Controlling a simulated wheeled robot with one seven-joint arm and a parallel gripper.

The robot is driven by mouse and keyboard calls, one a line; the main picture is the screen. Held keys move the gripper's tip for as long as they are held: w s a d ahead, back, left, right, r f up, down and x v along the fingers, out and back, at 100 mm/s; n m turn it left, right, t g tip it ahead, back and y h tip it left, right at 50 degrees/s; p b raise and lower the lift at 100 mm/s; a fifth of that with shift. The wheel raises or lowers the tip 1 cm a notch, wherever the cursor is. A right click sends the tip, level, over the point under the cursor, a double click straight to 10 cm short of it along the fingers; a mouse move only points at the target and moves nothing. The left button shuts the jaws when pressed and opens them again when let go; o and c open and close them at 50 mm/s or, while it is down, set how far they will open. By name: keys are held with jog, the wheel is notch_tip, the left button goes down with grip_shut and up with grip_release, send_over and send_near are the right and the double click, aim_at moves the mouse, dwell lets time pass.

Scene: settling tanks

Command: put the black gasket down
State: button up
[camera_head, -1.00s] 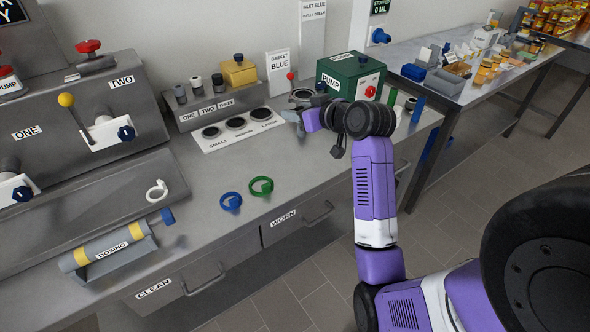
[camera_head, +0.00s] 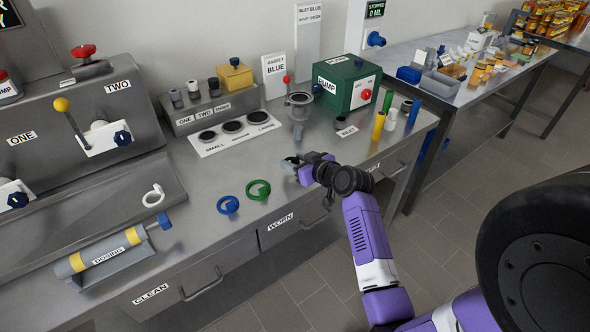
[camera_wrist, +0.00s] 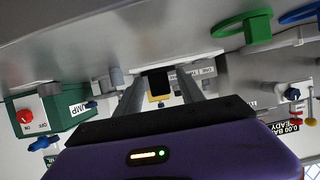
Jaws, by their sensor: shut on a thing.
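My gripper (camera_head: 293,163) is above the front part of the grey bench, right of the green ring. In the wrist view, its two fingers (camera_wrist: 160,92) are shut on a small dark piece, the black gasket (camera_wrist: 158,82). The gasket's full shape is hidden, and in the head view it is too small to make out clearly. A green ring (camera_head: 258,190) and a blue ring (camera_head: 228,205) lie on the bench left of my gripper. A white ring (camera_head: 153,195) lies further left, on the grey machine's ledge.
A grey flanged fitting (camera_head: 299,105) stands behind my gripper, beside the green pump box (camera_head: 347,86). A white size plate (camera_head: 234,132) lies further left. Yellow and blue cylinders (camera_head: 379,125) stand at the right. Bench around the rings is clear; drawers marked WORN and CLEAN are below.

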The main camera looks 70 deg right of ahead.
jog(key=shift+f, duration=1.7)
jog(key=shift+f+b, duration=0.25)
jog(key=shift+b, duration=0.05)
jog(key=o, duration=1.3)
jog(key=shift+o, duration=0.2)
jog(key=shift+r, duration=0.1)
